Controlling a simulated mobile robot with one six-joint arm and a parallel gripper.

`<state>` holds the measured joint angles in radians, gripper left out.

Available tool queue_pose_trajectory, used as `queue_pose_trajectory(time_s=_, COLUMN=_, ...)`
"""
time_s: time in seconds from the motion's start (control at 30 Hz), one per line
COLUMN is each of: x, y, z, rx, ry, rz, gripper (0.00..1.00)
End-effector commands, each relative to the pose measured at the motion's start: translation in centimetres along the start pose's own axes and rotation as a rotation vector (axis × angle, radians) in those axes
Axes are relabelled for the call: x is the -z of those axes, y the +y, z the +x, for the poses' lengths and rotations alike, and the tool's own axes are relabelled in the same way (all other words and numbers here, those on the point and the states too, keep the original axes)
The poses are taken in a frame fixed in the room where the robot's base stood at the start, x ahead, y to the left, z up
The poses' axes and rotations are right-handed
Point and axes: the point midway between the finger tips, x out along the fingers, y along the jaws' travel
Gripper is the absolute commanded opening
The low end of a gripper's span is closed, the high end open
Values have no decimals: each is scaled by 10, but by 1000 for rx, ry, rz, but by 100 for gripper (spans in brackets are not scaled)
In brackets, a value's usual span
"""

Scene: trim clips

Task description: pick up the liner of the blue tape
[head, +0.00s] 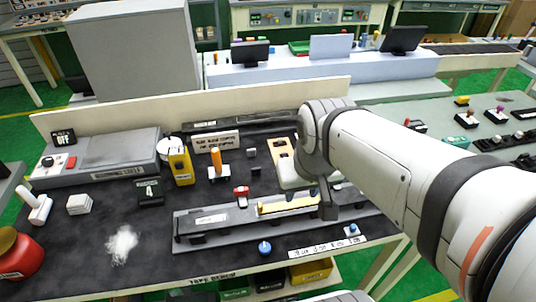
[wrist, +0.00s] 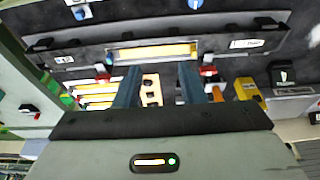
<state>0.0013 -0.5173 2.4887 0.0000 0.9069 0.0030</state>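My gripper (wrist: 160,85) is open, its two dark fingers apart with nothing between them; in the head view one dark finger (head: 328,205) hangs over the right part of the grey fixture. A long yellow strip (head: 287,205) lies in the fixture (head: 190,222); it also shows beyond my fingertips in the wrist view (wrist: 155,52). A small blue piece (wrist: 109,58) is near the strip's left end there. Several yellow-and-white strips (wrist: 95,97) lie left of my fingers. I cannot tell which piece is the blue tape's liner.
A red clip (head: 241,194) stands by the fixture. A yellow device (head: 181,168) and an orange-handled tool (head: 216,160) stand behind it. Blue knobs (head: 264,248) are in front. A white heap (head: 122,243) lies at left. The dark mat between is mostly clear.

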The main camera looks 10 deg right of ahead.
Motion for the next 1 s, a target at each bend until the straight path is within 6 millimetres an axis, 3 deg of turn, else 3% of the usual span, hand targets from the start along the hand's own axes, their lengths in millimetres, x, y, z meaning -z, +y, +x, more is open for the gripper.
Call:
queue_pose_trajectory(time_s=0.17, x=25, y=-13, z=16, rx=12, ry=-93, rz=-3, gripper=36)
queue_pose_trajectory(time_s=0.5, x=80, y=-56, z=74, rx=9, ry=-322, rz=-3, gripper=36)
queue_pose_trajectory(time_s=0.73, x=91, y=-70, z=95, rx=-1, ry=-383, rz=-3, gripper=36)
queue_pose_trajectory(time_s=1.0, x=80, y=-70, z=119, rx=-1, ry=-388, rz=-3, gripper=36)
